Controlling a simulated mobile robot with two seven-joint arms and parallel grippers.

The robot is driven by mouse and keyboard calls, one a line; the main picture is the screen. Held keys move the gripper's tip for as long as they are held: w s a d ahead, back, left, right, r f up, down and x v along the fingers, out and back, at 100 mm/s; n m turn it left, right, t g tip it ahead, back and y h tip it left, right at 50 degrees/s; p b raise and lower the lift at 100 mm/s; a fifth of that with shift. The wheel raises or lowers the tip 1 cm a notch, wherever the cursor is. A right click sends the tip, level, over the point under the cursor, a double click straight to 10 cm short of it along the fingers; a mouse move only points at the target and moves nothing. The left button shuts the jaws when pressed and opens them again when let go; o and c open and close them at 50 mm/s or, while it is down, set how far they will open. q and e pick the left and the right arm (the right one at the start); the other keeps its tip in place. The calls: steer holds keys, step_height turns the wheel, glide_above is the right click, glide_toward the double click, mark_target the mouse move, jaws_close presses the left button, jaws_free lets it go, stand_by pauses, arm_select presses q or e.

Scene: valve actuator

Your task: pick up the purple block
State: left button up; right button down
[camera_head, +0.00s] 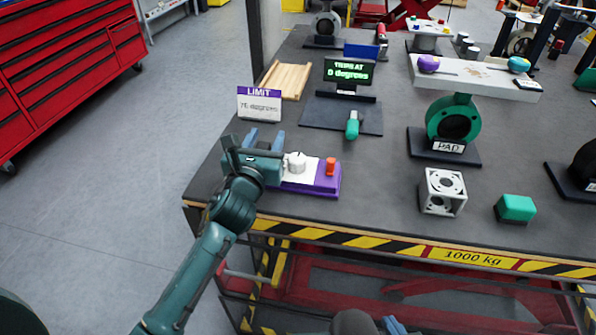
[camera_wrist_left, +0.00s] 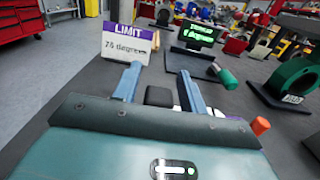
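A purple block (camera_head: 327,184) with a white top plate, a white knob and an orange-red knob lies near the table's front left edge. My left gripper (camera_head: 264,140) is over the left end of this block, and my arm hides part of it. In the left wrist view the blue fingers of my left gripper (camera_wrist_left: 160,84) stand wide apart. A dark and white part (camera_wrist_left: 160,97) shows between or beyond them, and I cannot tell if they touch it. The orange knob (camera_wrist_left: 260,127) shows at the right. Blue fingertips of my right gripper (camera_head: 396,326) seem to show at the bottom edge.
A LIMIT sign (camera_head: 259,104) and a green-lettered display (camera_head: 348,73) stand behind the block. A green-handled part (camera_head: 352,125) lies nearby. A metal cube (camera_head: 442,191), a green block (camera_head: 515,208) and a green valve (camera_head: 453,119) are to the right. Table between is clear.

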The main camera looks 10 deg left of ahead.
arm_select(q)
jaws_close()
stand_by(0.5)
step_height(320, 180, up, 10)
steer(key=p, duration=0.2)
